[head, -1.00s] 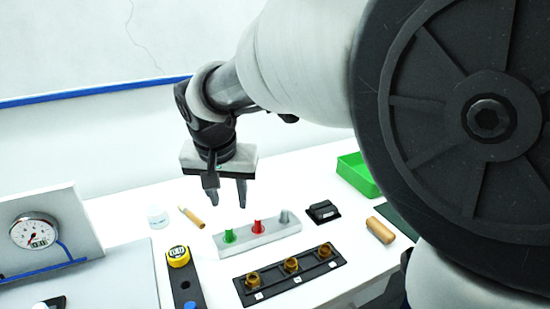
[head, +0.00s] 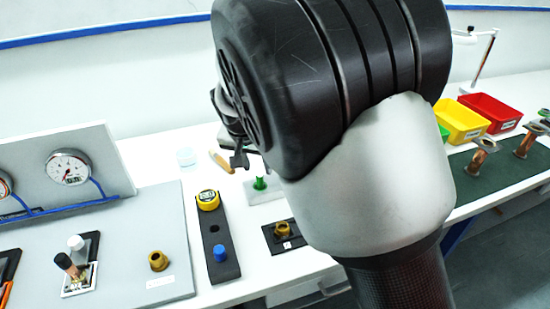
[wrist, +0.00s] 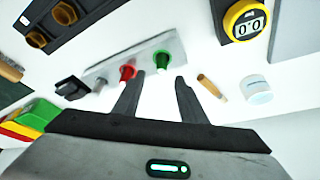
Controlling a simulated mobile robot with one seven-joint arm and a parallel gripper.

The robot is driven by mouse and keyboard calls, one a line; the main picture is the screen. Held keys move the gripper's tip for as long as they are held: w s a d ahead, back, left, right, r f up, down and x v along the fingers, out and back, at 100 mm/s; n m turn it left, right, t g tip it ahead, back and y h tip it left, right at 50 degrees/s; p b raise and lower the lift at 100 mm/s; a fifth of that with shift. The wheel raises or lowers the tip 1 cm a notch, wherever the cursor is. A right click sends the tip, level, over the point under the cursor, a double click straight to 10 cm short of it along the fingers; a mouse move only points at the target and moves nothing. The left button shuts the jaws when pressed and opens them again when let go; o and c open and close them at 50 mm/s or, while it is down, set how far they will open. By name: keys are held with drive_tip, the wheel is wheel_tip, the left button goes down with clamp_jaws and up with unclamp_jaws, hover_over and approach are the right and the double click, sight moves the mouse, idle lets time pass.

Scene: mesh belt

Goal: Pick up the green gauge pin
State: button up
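The green gauge pin (wrist: 162,60) stands in the pale block (wrist: 150,47) beside a red pin (wrist: 126,72) and a grey pin (wrist: 98,85) in the wrist view. In the head view, the green pin (head: 260,183) shows just left of my arm; my arm hides the rest of the block (head: 252,195). My gripper (wrist: 158,76) is open and empty, its fingers pointing toward the pins, with the green pin ahead of the fingertips and apart from them. In the head view, part of my gripper (head: 239,158) shows above and left of the green pin.
A yellow digital gauge (head: 208,200) sits on a dark plate with a blue knob (head: 220,252). A wooden-handled tool (wrist: 211,86) and a small white jar (wrist: 257,90) lie near the fingers. Brass bushings (wrist: 65,13) sit in a black rack. Yellow (head: 462,120) and red bins stand right.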

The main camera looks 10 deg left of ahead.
sight(259, 176)
drive_tip(key=shift+s+x, duration=0.2)
drive_tip(key=shift+x, duration=2.5)
drive_tip(key=shift+a+f, duration=0.1)
drive_tip(key=shift+a, duration=0.05)
drive_tip(key=shift+c, duration=0.4)
clamp_jaws()
